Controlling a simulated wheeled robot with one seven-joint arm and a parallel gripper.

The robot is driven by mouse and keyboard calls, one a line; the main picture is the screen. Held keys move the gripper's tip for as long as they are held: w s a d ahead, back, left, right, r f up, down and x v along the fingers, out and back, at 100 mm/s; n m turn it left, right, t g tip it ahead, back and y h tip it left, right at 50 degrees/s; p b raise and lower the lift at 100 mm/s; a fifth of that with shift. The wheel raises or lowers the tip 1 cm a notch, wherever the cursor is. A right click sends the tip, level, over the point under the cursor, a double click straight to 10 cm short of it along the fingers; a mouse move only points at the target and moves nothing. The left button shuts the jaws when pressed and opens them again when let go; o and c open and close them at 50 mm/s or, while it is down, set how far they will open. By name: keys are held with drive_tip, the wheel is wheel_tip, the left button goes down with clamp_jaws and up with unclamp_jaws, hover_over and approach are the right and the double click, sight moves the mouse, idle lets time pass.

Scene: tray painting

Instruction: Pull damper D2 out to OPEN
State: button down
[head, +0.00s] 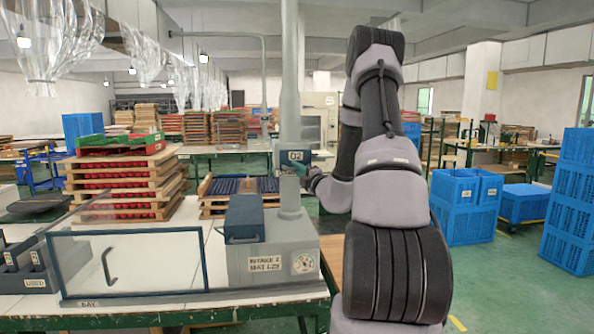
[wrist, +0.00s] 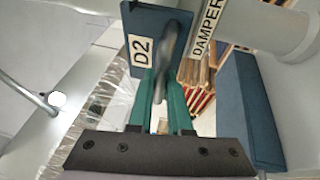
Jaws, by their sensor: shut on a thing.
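Damper D2 is a dark blue plate (head: 295,157) with a white D2 label, at the vertical grey duct (head: 290,110) in the head view. In the wrist view the blue plate (wrist: 178,22) fills the top middle, with its D2 label and a grey bar handle (wrist: 172,45) on its face. My gripper (wrist: 161,80) has its green fingers shut on this handle. In the head view my gripper (head: 302,171) is small at the plate, partly hidden by my wrist. How far the plate stands out of the duct is hard to tell.
A grey housing (head: 270,262) with a blue box (head: 244,219) stands below the duct. A clear-fronted booth (head: 130,262) is at left. Stacked trays (head: 120,185) stand behind it. Blue crates (head: 465,205) stand right, with green floor between. A DAMPER label (wrist: 206,27) is on the duct.

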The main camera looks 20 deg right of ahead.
drive_tip(key=c, duration=0.8)
unclamp_jaws()
drive_tip(key=shift+s, duration=0.2)
drive_tip(key=shift+c, duration=0.2)
drive_tip(key=v, duration=1)
drive_tip(key=shift+s+f, duration=0.15)
drive_tip(key=shift+s, duration=0.2)
